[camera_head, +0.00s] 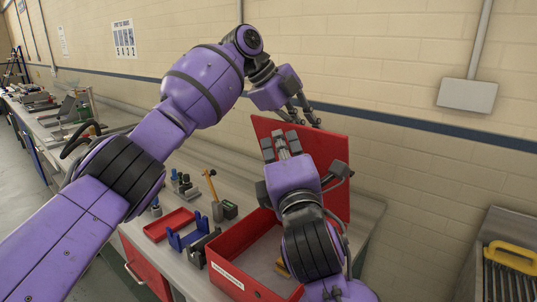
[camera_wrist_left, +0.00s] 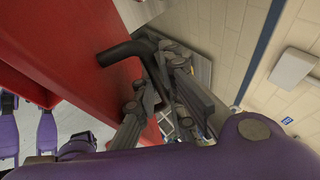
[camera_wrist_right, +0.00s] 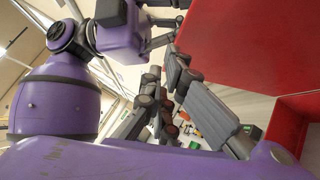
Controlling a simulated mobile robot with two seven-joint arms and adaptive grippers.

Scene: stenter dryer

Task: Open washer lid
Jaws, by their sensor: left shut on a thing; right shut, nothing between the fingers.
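The washer is a red open-topped box (camera_head: 227,262) with a white label on its front, on the bench. Its red lid (camera_head: 333,153) stands raised, close to upright, at the back of the box. My left gripper (camera_head: 303,113) is at the lid's upper edge, shut on a black bent handle (camera_wrist_left: 124,52) that joins the lid in the left wrist view. My right gripper (camera_head: 281,146) is shut and empty in front of the lid's inner face; the right wrist view shows a gap between it and the lid (camera_wrist_right: 245,50). My right arm hides part of the box.
A red tray (camera_head: 168,224), blue holder (camera_head: 188,237), and an upright hammer (camera_head: 211,186) stand left of the box. More tools lie along the bench to the far left. A brick wall is behind. A yellow-handled item (camera_head: 512,257) sits in a grey unit at right.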

